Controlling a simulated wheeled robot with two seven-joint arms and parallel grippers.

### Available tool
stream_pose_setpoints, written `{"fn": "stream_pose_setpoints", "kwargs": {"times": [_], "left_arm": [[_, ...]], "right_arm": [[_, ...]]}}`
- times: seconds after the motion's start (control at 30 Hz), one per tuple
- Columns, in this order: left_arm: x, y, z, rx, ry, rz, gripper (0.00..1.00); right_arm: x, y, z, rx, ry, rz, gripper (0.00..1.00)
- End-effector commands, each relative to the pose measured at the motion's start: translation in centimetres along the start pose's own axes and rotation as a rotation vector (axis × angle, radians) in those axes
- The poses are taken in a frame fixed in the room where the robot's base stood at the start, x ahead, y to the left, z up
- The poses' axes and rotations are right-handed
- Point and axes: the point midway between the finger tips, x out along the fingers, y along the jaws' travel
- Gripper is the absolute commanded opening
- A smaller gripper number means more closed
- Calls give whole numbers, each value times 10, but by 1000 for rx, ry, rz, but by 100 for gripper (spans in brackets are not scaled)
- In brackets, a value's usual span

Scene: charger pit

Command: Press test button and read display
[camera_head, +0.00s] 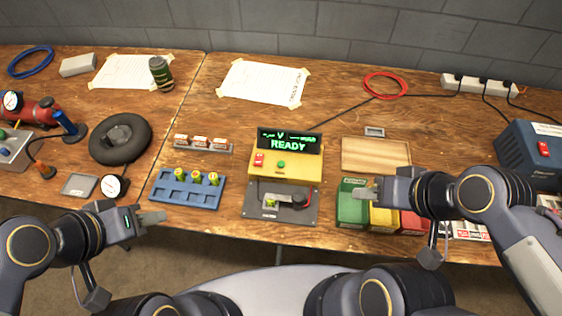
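The yellow tester (285,165) stands at the table's middle. Its black display (290,141) shows READY in green, with small green marks above that I cannot read. A green button (281,164) and a red switch (259,159) are on its front panel. In front of it, a grey plate (281,212) bears a yellow-green piece at its left and a dark lever with a red part. My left gripper (152,218) is near the front edge, left of the tester. My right gripper (366,193) is over the green bin, right of the tester. Neither touches the tester; their finger gaps are unclear.
A blue rack (187,189) with several yellow-green cells stands left of the tester. Green (350,213), yellow and red bins stand front right. A wooden tray (375,153) lies behind them. A black cable runs behind the tester. The space just above the tester's button is clear.

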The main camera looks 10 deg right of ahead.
Motion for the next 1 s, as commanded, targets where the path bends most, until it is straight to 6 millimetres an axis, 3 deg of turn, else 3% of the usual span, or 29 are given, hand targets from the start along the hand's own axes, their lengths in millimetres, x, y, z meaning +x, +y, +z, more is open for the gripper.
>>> {"fn": "stream_pose_setpoints", "kwargs": {"times": [0.03,0.3,1.0], "left_arm": [[0,0,0,0,0,0,36],[0,0,0,0,0,0,36],[0,0,0,0,0,0,36]], "right_arm": [[0,0,0,0,0,0,33],[0,0,0,0,0,0,0],[0,0,0,0,0,0,0]]}}
